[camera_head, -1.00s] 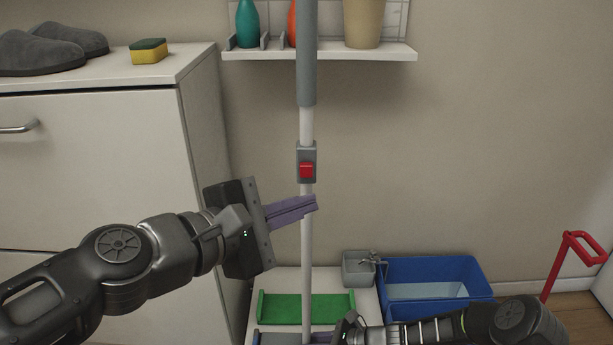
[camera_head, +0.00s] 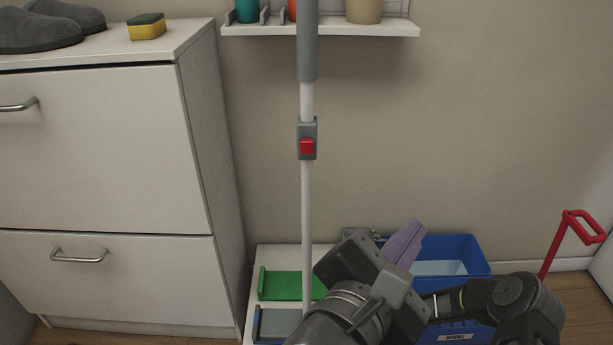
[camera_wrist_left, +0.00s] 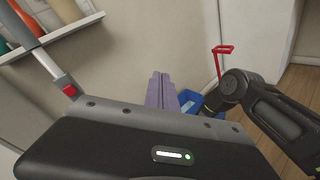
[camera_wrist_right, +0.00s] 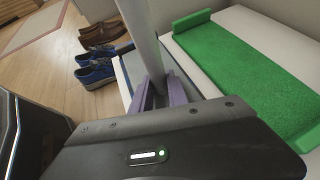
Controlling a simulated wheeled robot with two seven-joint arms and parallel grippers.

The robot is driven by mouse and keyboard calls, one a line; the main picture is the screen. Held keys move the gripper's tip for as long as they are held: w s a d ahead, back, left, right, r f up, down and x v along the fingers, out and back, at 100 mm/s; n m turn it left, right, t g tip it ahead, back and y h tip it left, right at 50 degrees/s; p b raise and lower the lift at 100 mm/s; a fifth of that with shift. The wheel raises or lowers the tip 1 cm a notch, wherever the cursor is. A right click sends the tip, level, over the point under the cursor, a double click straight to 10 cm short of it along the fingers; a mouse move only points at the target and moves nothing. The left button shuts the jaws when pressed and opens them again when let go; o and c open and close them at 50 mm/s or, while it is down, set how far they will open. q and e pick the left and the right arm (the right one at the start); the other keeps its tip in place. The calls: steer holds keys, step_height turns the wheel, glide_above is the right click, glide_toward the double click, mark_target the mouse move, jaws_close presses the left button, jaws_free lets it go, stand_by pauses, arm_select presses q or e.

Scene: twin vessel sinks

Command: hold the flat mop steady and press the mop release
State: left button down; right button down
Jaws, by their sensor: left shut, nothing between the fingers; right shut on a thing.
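The flat mop stands upright mid-picture in the head view, with a white pole (camera_head: 307,215) and a grey upper grip (camera_head: 307,45). Its red mop release (camera_head: 307,146) sits in a grey housing on the pole and also shows in the left wrist view (camera_wrist_left: 68,90). My left gripper (camera_head: 411,229) is shut and empty, low and to the right of the pole, well below the release. My right gripper (camera_wrist_right: 160,92) is shut on the pole low down, its fingers on either side; my left arm hides this grip in the head view.
A green pad (camera_head: 285,286) lies on a white board left of a blue tub (camera_head: 462,250). A red handle (camera_head: 560,240) stands at right. A white cabinet (camera_head: 110,140) is at left, a wall shelf (camera_head: 350,30) above. Shoes (camera_wrist_right: 95,70) are on the floor.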

mark_target(307, 149)
arm_select(q)
steer(key=w+a+n+t+y, duration=0.1)
steer(key=a+n+t+y, duration=0.3)
steer(key=a+n+y, duration=0.5)
steer(key=a+r+n, duration=0.1)
steer(key=a+n, duration=0.2)
steer(key=n, duration=0.1)
steer(key=shift+w+a+n, duration=0.25)
steer(key=shift+w+n, duration=0.05)
steer(key=shift+w, duration=0.05)
steer(key=shift+w, duration=0.1)
steer(key=w, duration=1.4)
steer(key=shift+d, duration=0.1)
